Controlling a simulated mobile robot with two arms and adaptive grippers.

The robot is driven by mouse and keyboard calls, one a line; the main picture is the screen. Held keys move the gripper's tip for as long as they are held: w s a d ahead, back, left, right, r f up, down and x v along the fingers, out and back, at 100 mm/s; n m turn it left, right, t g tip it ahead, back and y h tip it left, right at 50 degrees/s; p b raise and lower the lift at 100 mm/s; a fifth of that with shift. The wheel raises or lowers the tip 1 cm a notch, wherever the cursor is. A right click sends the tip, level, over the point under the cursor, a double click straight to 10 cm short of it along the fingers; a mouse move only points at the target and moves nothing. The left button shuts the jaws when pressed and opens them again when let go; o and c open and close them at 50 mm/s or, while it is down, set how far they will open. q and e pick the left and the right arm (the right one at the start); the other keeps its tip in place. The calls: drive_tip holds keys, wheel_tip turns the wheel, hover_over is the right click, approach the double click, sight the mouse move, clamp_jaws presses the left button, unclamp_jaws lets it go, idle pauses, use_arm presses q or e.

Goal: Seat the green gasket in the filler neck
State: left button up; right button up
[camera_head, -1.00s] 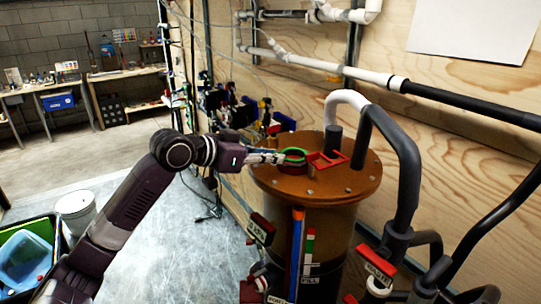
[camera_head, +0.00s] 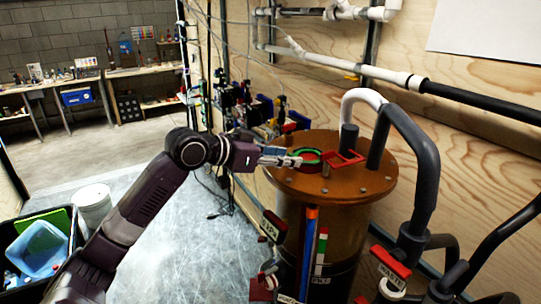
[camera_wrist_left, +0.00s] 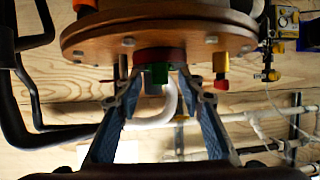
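The green gasket (camera_head: 307,155) shows as a ring at the top of the short dark-red filler neck (camera_wrist_left: 160,55), on the round brown tank lid (camera_head: 330,184). In the left wrist view, which looks upside down, a green part (camera_wrist_left: 157,73) shows at the neck's open end. Whether the gasket is fully seated, I cannot tell. My left gripper (camera_head: 293,161) is beside the neck at the lid's left side. In the wrist view its two fingers (camera_wrist_left: 165,98) are spread apart, with the green part seen between them and nothing visibly clamped. My right gripper is not in view.
Grey hoses (camera_head: 424,165) and a red-tagged valve (camera_head: 391,263) stand to the right. A plywood wall with pipes is behind.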

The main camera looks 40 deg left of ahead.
use_arm(q)
drive_tip(key=v, duration=1.1)
drive_tip(key=shift+s, duration=0.35)
drive_tip(key=shift+a+r, duration=0.1)
